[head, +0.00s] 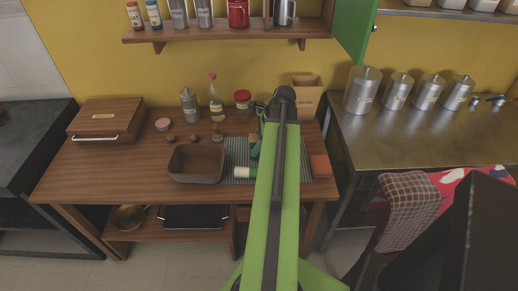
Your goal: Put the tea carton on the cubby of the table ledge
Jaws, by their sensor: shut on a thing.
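My green arm (279,205) reaches forward over the wooden table, its dark wrist joint at the far end. My gripper (262,108) is only partly in view beside that joint, and its fingertips are hidden. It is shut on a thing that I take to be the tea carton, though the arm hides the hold. A small dark green and tan piece (254,148) shows at the arm's left edge; I cannot tell if it is the carton. The table ledge (170,229) is the lower wooden shelf with an upright divider; the arm hides part of its right side.
A grey-brown bin (196,164) and a striped mat (237,152) with a white-and-green cylinder (243,173) are left of the arm. An orange-red block (321,165) is right of it. A pan (129,217) and dark tray (194,217) occupy the ledge's left side.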

